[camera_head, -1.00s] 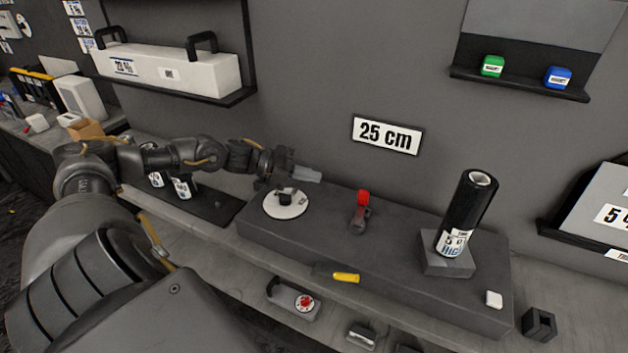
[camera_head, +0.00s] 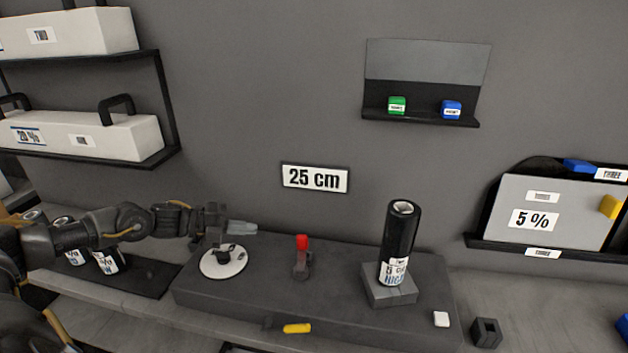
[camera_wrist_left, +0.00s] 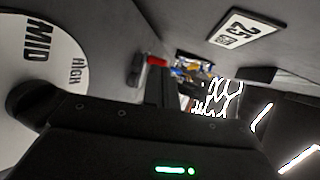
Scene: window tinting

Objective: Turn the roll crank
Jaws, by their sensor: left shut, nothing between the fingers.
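A black upright roll (camera_head: 398,243) with a "5 %" and "HIGH" label stands on a grey block on the dark bench unit (camera_head: 330,305). A short lever with a red knob (camera_head: 302,242) stands left of it; I cannot tell which part is the roll crank. A white dial (camera_head: 222,262) with a black knob lies at the unit's left end. In the left wrist view its "MID" and "HIGH" marks show (camera_wrist_left: 42,50). My left gripper (camera_head: 252,229) is shut and empty, above the dial's far side, apart from the red-knobbed lever. My right gripper is not in view.
A "25 cm" sign (camera_head: 315,178) hangs on the wall behind. A yellow piece (camera_head: 297,328) is at the unit's front edge. A white block (camera_head: 441,319) and a black holder (camera_head: 486,333) are at the right. Labelled bottles (camera_head: 106,261) stand left, close to my arm.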

